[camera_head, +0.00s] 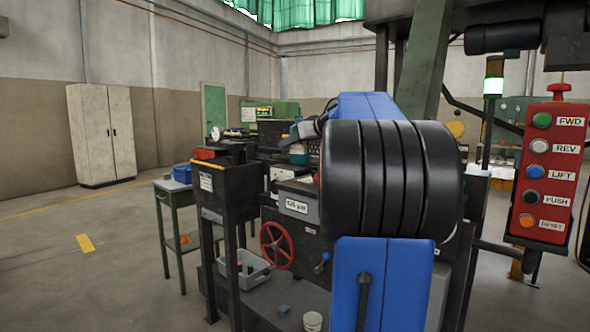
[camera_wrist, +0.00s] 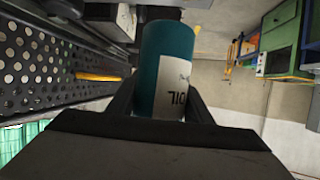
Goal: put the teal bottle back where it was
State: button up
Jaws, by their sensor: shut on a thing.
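The teal bottle (camera_wrist: 168,62) with a white label marked OIL is held between the two dark fingers of my gripper (camera_wrist: 160,103) in the wrist view. The label lettering appears upside down there. In the head view the bottle shows small (camera_head: 298,154) just left of my blue and black arm, with my gripper (camera_head: 304,130) at it. The bottle appears to be over the dark machine bench. My arm hides much of the area to its right, and I cannot tell whether the bottle's base touches anything.
A perforated dark panel (camera_wrist: 45,70) runs close along the left in the wrist view. A red button panel (camera_head: 545,175) hangs at right. Open floor lies left.

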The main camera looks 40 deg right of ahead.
aim_at(294, 162)
jog(key=shift+f, duration=3.3)
jog(key=o, duration=1.3)
jog(key=shift+f, duration=0.1)
jog(key=shift+c, duration=0.2)
jog(key=shift+s+r, duration=0.2)
jog(key=shift+s, duration=0.05)
jog(key=v, duration=1.1)
jog(key=shift+s, duration=0.2)
